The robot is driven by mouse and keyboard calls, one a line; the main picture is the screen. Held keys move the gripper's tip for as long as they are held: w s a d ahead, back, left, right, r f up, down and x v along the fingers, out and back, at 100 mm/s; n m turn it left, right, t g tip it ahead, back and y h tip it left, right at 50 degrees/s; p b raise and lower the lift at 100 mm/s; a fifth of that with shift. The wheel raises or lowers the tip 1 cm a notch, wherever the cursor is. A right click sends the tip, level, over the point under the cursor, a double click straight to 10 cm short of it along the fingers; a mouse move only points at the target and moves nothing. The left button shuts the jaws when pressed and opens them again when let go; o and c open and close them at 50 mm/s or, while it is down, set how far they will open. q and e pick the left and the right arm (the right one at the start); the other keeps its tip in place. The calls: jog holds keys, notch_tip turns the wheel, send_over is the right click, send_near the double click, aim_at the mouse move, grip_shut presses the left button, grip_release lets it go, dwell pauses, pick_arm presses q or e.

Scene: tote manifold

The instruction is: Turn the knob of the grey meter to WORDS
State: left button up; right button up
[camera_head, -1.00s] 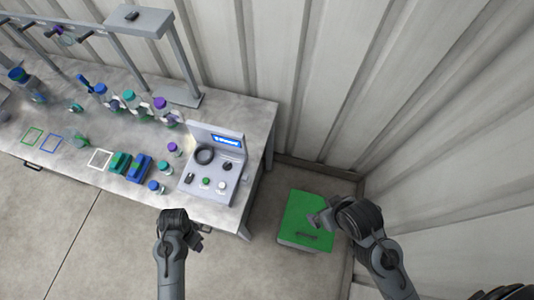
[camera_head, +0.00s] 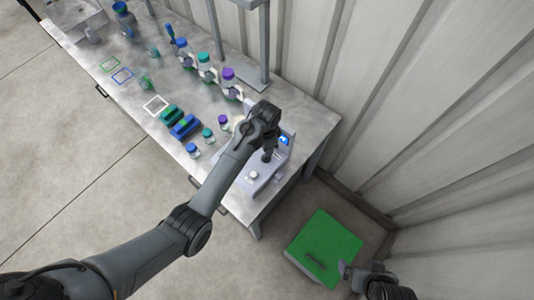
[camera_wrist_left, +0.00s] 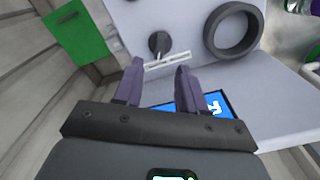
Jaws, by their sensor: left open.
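The grey meter (camera_head: 256,188) stands at the near right end of the bench, partly hidden by my left arm. In the left wrist view its panel (camera_wrist_left: 180,18) carries a dark knob (camera_wrist_left: 158,43), a pale label strip and a black ring (camera_wrist_left: 233,30). Its lit blue screen (camera_wrist_left: 213,104) shows partly behind my gripper; the full text is hidden. My left gripper (camera_wrist_left: 160,68) is open and empty, its fingertips just short of the knob, with the knob in line between them. My right gripper (camera_head: 346,270) is low beside a green box; its jaws are too small to judge.
The green box (camera_head: 325,240) stands on the floor right of the bench. Several capped bottles, a green and a blue rack (camera_head: 184,125), and coloured outline squares (camera_head: 123,76) cover the bench (camera_head: 135,65). A metal frame post (camera_head: 265,50) rises behind. Corrugated walls close off the right side.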

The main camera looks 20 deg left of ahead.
pick_arm(q)
jog(key=shift+f, duration=3.5)
jog(key=shift+c, duration=0.4)
grip_shut()
